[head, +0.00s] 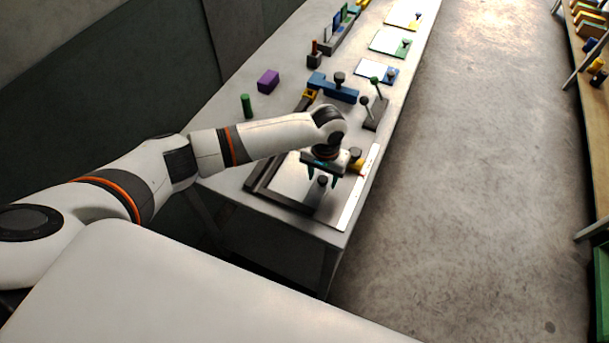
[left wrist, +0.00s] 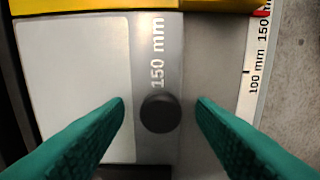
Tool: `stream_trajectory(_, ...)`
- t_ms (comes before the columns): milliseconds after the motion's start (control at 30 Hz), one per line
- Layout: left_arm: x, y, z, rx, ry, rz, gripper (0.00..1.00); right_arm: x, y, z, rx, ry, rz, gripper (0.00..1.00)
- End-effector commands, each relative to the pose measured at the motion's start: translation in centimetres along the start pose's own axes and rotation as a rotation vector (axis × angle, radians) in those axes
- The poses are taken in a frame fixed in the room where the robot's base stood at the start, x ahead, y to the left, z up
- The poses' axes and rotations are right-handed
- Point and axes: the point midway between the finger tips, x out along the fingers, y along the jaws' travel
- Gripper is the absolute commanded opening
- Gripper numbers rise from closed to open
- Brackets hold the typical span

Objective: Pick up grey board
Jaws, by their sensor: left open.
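The grey board (left wrist: 158,72) lies flat on the table, with a pale panel (left wrist: 75,85) on its left, a strip marked "150 mm" and a round black knob (left wrist: 160,113). In the head view its pale panel (head: 292,182) and the knob (head: 322,181) show below my left gripper. My left gripper (head: 323,174) is open, its green fingers on either side of the knob in the left wrist view (left wrist: 160,108), with a visible gap on each side. Whether the fingertips are down at knob height is hard to tell. My right gripper is not in view.
A dark frame (head: 262,178) borders the board's left side and a white ruler (head: 357,190) its right. A yellow part (left wrist: 130,5) lies just beyond. A blue bar (head: 333,88) with a black knob, a green cylinder (head: 246,105) and a purple block (head: 268,81) stand farther back.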

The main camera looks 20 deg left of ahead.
Motion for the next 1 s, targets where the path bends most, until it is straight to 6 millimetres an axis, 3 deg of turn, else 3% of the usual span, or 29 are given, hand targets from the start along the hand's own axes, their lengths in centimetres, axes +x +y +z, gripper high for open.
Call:
stream_trajectory(133, 0.0, 0.0, 0.0, 0.001, 0.000, -0.001, 0.51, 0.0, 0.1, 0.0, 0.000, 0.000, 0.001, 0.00)
stream_trajectory(400, -0.1, 0.0, 0.0, 0.000, -0.001, -0.001, 0.07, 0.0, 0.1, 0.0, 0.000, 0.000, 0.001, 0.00)
stream_trajectory(467, -0.1, 0.0, 0.0, 0.000, -0.001, -0.001, 0.00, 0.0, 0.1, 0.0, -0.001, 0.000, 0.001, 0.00)
stream_trajectory(767, -0.6, -0.1, 0.1, 0.000, -0.004, -0.003, 0.00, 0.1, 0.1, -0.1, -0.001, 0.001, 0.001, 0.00)
stream_trajectory(1000, -4.7, -0.1, 0.2, 0.002, -0.006, -0.003, 0.00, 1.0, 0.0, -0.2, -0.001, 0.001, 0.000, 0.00)
